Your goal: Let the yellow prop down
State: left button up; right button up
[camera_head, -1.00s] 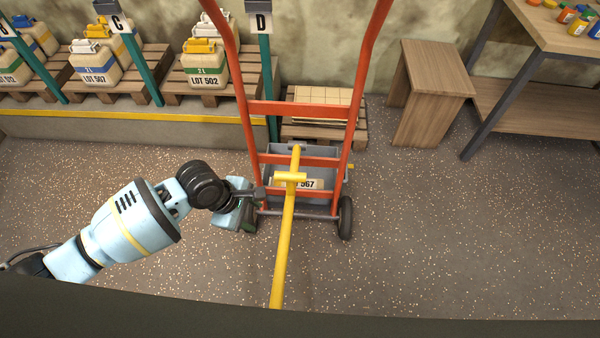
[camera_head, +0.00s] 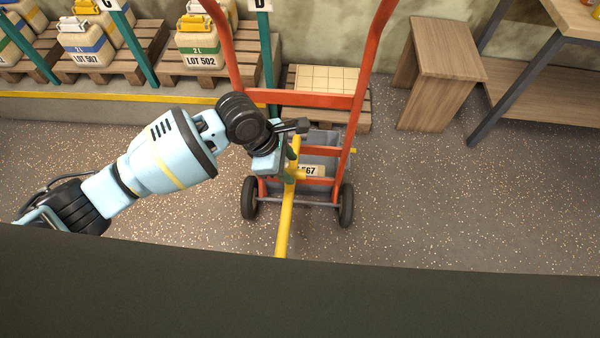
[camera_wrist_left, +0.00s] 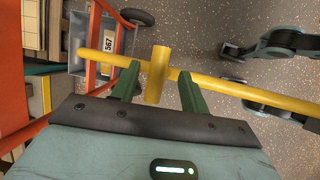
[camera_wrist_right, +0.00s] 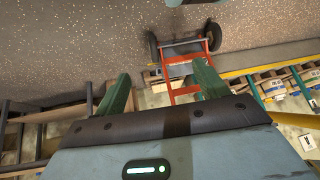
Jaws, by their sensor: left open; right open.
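The yellow prop (camera_head: 283,230) is a long pole with a short crossbar, leaning from the orange hand truck (camera_head: 310,98) toward me. In the left wrist view the prop (camera_wrist_left: 245,91) runs across the picture, with its crossbar between my fingers. My left gripper (camera_head: 291,165) is open at the crossbar. Its fingers (camera_wrist_left: 156,72) stand on either side of the crossbar with gaps showing; contact with the pole behind cannot be told. In the head view my left wrist hides part of the prop's upper end. My right gripper (camera_wrist_right: 163,68) is open and empty, with the truck beyond it.
A grey bin (camera_head: 322,140) labelled 567 sits in the truck's lower frame. A pallet (camera_head: 357,119) with a tan load stands behind it. Labelled containers (camera_head: 203,50) on pallets line the back left. A wooden stool (camera_head: 445,70) stands right. Floor right of the truck is clear.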

aim_at(300, 177)
pick_arm(q)
jog(key=b+x, duration=0.1)
jog(key=x, duration=0.6)
jog(key=shift+f+b, duration=0.1)
jog(key=shift+b, duration=0.2)
grip_shut()
